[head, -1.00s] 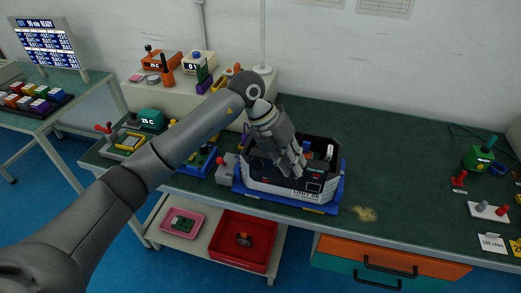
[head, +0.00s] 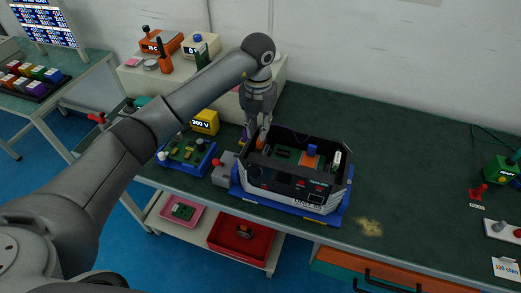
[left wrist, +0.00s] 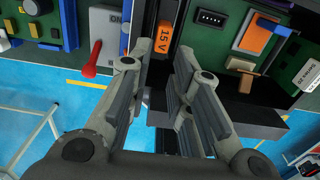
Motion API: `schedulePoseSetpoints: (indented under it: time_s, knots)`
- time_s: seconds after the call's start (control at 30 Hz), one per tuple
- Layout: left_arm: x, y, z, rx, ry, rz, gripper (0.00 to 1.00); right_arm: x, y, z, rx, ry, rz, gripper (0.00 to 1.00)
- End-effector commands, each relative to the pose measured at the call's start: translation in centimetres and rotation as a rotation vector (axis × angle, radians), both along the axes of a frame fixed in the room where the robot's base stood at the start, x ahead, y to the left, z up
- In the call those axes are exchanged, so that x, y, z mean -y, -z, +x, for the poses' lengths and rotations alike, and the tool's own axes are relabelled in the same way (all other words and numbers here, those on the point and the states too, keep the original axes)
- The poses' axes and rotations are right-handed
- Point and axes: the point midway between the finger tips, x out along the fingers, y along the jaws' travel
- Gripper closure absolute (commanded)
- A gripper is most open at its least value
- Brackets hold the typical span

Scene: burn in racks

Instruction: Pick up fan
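In the head view, a small dark round part with an orange middle (head: 244,231), possibly the fan, lies in the red bin (head: 262,262) on the lower shelf. The open grey-and-black unit (head: 290,183) stands on a blue base on the bench. My left gripper (head: 258,143) points down at the unit's back left corner. In the left wrist view its fingers (left wrist: 158,75) are apart with nothing held between them. An orange 15 V block (left wrist: 165,37) shows just beyond the fingertips; I cannot tell any contact. My right gripper is not in view.
A blue tray with a green board (head: 187,155) and a yellow 300 V block (head: 205,121) sit left of the unit. A pink tray (head: 165,212) is beside the red bin below. Green bench top (head: 410,170) right of the unit is mostly clear.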

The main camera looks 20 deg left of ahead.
Motion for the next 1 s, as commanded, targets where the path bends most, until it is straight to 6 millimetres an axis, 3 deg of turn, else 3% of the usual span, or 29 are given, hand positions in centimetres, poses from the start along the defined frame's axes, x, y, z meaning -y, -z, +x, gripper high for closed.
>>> schedulePoseSetpoints:
  time_s: [0.27,0.53,0.8,1.0]
  knots:
    - [0.1,2.1,-0.1,-0.004,0.000,-0.002,0.80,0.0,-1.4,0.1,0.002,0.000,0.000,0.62]
    - [0.0,5.6,0.1,-0.001,0.001,-0.002,0.80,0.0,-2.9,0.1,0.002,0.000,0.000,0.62]
    - [0.0,6.2,0.1,0.001,0.002,-0.002,0.80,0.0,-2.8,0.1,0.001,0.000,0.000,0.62]
    - [0.0,6.2,0.1,0.001,0.002,-0.002,1.00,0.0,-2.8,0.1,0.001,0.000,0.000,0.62]
